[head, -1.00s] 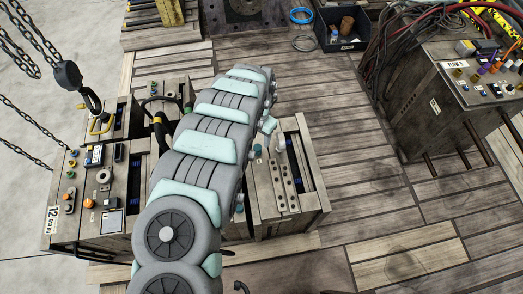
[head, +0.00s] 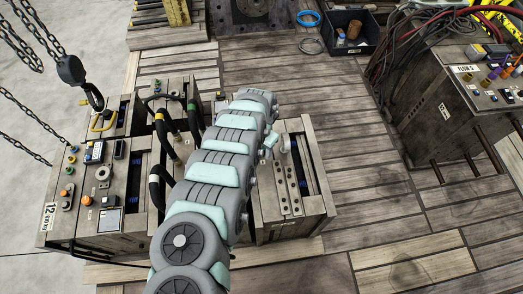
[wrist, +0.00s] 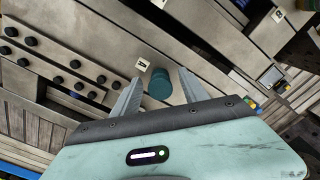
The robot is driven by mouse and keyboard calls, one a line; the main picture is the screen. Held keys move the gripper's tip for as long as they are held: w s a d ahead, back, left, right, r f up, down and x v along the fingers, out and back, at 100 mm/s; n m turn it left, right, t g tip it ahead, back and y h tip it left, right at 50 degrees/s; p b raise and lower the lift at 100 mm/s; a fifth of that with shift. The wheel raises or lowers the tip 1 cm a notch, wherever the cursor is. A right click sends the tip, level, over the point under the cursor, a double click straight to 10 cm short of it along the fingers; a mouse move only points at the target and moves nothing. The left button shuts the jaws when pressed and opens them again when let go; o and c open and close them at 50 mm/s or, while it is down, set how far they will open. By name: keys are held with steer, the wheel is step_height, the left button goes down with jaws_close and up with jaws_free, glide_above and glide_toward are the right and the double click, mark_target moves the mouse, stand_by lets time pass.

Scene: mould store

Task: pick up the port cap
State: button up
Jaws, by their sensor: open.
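The port cap appears to be the teal cylinder (wrist: 160,83) in the wrist view, on a grey mould block near a small lettered tag (wrist: 142,65). My gripper (wrist: 160,76) is open, with one finger to the left of the cap and one to the right. The cap shows between the fingers, with gaps on both sides. I cannot tell how far below the fingertips it lies. In the head view my arm covers the spot, and I cannot make out the cap or the fingers.
Mould blocks (head: 110,225) with knobs and hoses stand on the left. Another block with a holed strip (head: 287,190) stands right of my arm. Chains and a hook (head: 94,97) hang at the left. A black bin (head: 345,38) and a hose-covered unit (head: 440,110) are at the right.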

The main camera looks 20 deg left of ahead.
steer(key=shift+c, duration=0.2)
jaws_close()
stand_by(0.4)
